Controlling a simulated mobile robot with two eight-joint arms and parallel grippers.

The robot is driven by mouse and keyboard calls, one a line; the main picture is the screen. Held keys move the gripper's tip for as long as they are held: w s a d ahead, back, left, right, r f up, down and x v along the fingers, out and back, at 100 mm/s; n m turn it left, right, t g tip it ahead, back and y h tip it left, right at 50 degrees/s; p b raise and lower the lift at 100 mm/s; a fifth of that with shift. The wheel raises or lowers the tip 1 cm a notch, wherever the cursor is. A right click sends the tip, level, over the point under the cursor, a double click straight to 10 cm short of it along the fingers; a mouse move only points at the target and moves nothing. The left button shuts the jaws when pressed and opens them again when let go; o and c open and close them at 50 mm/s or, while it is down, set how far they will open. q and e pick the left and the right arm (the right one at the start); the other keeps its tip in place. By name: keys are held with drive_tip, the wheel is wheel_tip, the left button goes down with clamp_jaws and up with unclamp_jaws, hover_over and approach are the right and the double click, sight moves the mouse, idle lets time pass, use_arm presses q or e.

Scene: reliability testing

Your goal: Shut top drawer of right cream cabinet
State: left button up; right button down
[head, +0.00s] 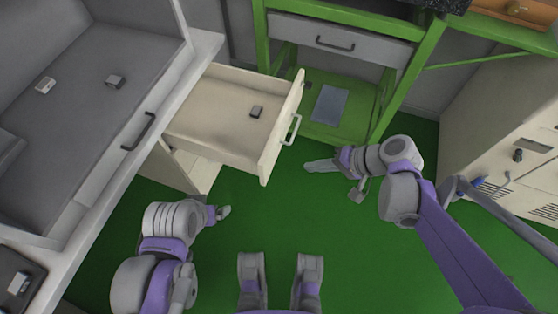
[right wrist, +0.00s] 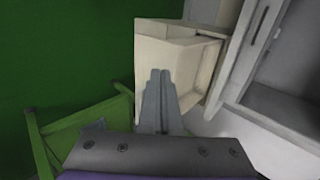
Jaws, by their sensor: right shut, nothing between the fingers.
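The cream cabinet's top drawer (head: 215,118) stands pulled out in the head view, its front panel (head: 282,125) and grey handle (head: 291,130) facing right. A small dark object (head: 256,112) lies inside it. My right gripper (head: 318,165) is shut and empty, pointing left, a little to the right of and nearer than the drawer front. In the right wrist view its fingers (right wrist: 158,74) are together and overlap the cream drawer (right wrist: 180,58); whether they touch cannot be told. My left gripper (head: 224,212) is below the drawer in the head view; its jaw opening is unclear.
A grey-topped counter (head: 80,95) with small objects runs along the left. A green-framed workbench (head: 415,65) with a grey drawer (head: 340,40) stands behind. A cream machine (head: 500,130) stands at the right. The green floor (head: 290,215) before the drawer is clear.

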sight(264, 166)
drive_tip(key=b+x, duration=0.1)
drive_tip(key=x, duration=0.3)
drive_tip(key=r+b+x, duration=0.1)
drive_tip(key=x, duration=0.3)
drive_tip(key=a+b+x, duration=0.1)
drive_tip(key=x, duration=0.3)
drive_tip(key=shift+w+a+r, duration=0.1)
drive_tip(key=shift+r, duration=0.1)
drive_tip(key=shift+w+a, duration=0.2)
drive_tip(key=shift+a, duration=0.45)
drive_tip(key=shift+a, duration=0.1)
drive_tip(key=w+a, duration=0.3)
drive_tip(key=a, duration=0.7)
drive_tip(key=w+a, duration=0.3)
drive_tip(key=a, duration=0.7)
drive_tip(key=w+a, duration=0.4)
drive_tip(key=a, duration=0.6)
drive_tip(key=shift+a, duration=0.4)
